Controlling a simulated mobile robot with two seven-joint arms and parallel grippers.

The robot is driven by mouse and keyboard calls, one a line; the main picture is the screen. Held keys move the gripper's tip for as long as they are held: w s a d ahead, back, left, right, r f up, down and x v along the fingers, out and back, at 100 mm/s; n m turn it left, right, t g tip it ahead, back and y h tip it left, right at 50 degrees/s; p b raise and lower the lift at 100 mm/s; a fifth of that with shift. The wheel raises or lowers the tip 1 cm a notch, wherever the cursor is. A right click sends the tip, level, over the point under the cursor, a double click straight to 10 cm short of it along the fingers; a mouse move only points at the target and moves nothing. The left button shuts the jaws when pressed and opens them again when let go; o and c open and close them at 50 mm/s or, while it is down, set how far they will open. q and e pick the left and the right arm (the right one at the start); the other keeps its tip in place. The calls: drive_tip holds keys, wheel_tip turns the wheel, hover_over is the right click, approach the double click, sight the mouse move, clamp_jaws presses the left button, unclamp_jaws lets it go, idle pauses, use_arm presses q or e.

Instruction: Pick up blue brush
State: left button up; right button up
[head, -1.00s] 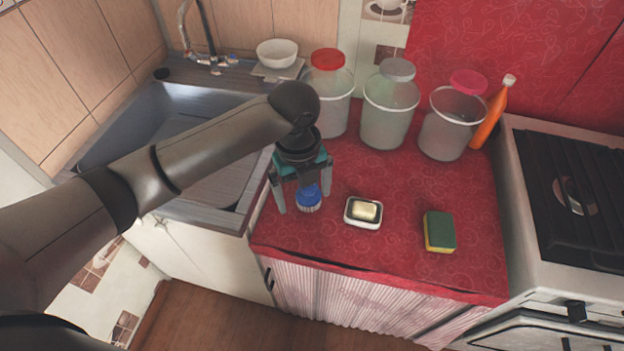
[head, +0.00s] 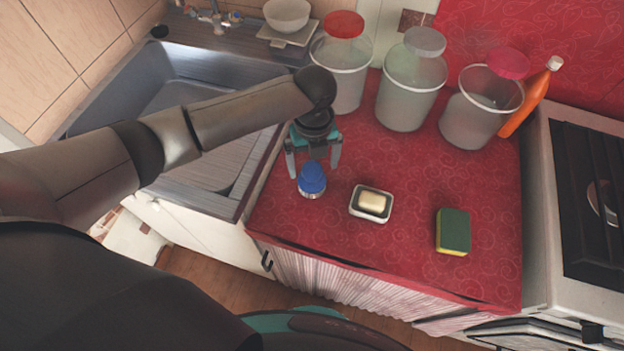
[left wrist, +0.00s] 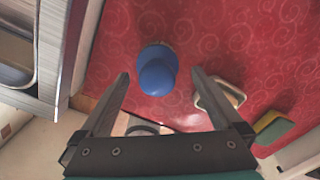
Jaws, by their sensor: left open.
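The blue brush (head: 312,178) stands upright on the red counter, its round blue handle on top and a pale base below. My left gripper (head: 312,172) is open just behind and above it, with nothing between its fingers. In the left wrist view the blue brush (left wrist: 157,70) lies beyond the fingertips and between their lines, and the open left gripper (left wrist: 160,78) is apart from it. My right gripper is not in view.
A soap dish (head: 371,203) and a green and yellow sponge (head: 453,232) lie to the right of the brush. Clear jars (head: 411,90) and an orange bottle (head: 527,101) stand behind. The sink (head: 190,85) is left, the stove (head: 585,190) right.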

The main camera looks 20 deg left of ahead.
sight(312, 179)
use_arm(q)
drive_tip(key=shift+f, duration=0.65)
drive_tip(key=f+b, duration=0.1)
drive_tip(key=f, duration=0.3)
drive_tip(key=shift+s+f, duration=0.2)
drive_tip(key=shift+a, duration=0.1)
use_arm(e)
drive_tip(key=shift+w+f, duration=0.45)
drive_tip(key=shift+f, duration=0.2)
use_arm(q)
drive_tip(key=shift+r, duration=0.1)
drive_tip(key=c, duration=1.2)
drive_tip(key=shift+c, duration=0.2)
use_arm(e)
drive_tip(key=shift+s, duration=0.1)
use_arm(q)
wheel_tip(312, 179, up, 20)
drive_tip(key=p, duration=0.4)
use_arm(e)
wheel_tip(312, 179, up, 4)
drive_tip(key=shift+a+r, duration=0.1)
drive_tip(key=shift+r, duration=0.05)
